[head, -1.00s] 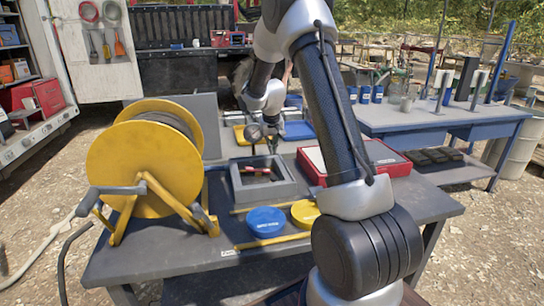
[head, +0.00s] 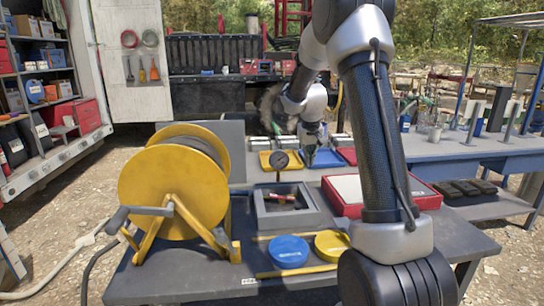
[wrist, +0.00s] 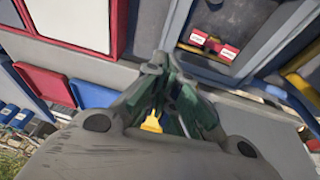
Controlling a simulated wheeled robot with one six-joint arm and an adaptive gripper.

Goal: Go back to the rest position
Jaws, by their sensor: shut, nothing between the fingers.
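My gripper (head: 309,156) hangs at the end of my arm over the back of the workbench, in front of the blue tray (head: 326,159). In the wrist view my gripper (wrist: 155,66) has its greenish fingers drawn together, with nothing held between the tips. It is clear of the grey open box (head: 262,222), which lies nearer and to the left with a small red item in it. That red item (wrist: 213,45) also shows in the wrist view. The fingertips are small and partly hidden in the head view.
A yellow cable reel (head: 170,190) stands at the bench's left. A red case (head: 430,199) lies behind my arm. Blue (head: 288,251) and yellow (head: 330,245) round lids lie at the front. A blue table (head: 490,150) stands at the right.

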